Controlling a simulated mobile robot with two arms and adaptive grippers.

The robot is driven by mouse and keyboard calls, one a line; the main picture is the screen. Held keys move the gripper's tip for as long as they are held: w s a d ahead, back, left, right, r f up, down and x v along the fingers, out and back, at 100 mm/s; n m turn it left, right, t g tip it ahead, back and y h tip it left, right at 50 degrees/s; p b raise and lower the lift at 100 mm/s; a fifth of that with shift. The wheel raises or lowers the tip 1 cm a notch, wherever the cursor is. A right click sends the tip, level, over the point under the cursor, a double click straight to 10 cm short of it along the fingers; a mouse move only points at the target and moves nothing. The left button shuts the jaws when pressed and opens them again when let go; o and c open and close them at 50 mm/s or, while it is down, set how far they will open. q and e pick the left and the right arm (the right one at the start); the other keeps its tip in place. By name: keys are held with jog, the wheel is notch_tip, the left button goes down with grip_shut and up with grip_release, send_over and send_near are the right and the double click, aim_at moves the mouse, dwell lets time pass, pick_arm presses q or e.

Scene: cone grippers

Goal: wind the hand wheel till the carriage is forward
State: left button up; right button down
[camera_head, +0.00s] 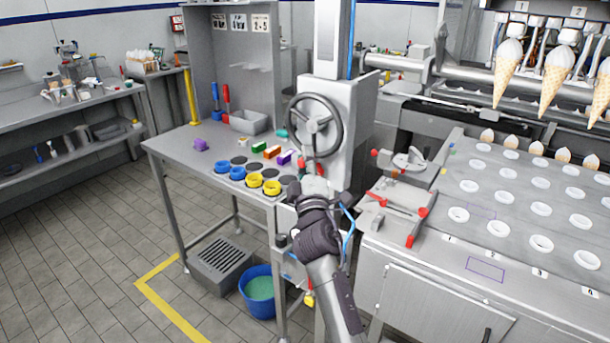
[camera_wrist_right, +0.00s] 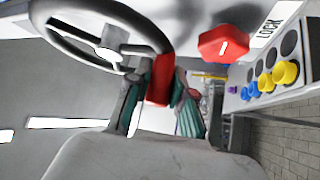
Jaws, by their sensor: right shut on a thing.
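The grey hand wheel (camera_head: 338,126) stands upright on the front of the machine column. In the right wrist view its rim and spokes (camera_wrist_right: 100,52) fill the upper left. My right gripper (camera_head: 312,180) is at the wheel's lower edge. In the right wrist view its fingers (camera_wrist_right: 158,104) are shut on the wheel's red handle (camera_wrist_right: 161,80). The carriage appears to be the metal assembly (camera_head: 545,22) at the upper right, with several cones (camera_head: 508,75) hanging under it; how far forward it stands is hard to tell. My left gripper is not in view.
A red lock knob (camera_wrist_right: 223,43) sits close beside the wheel. The bench (camera_head: 172,150) left of it bears blue and yellow rings and small blocks. A plate with several white-rimmed holes (camera_head: 500,228) lies at the right. A blue bucket (camera_head: 259,300) stands on the floor.

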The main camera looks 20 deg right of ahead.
jog(key=shift+w+a, duration=0.1)
jog(key=shift+w, duration=0.05)
jog(key=c, duration=1)
grip_release()
jog(key=shift+w+f, duration=0.1)
jog(key=shift+s+f, duration=0.2)
jog(key=shift+s, duration=0.3)
jog(key=s+a, duration=0.2)
jog(key=s, duration=1)
jog(key=shift+a, duration=0.1)
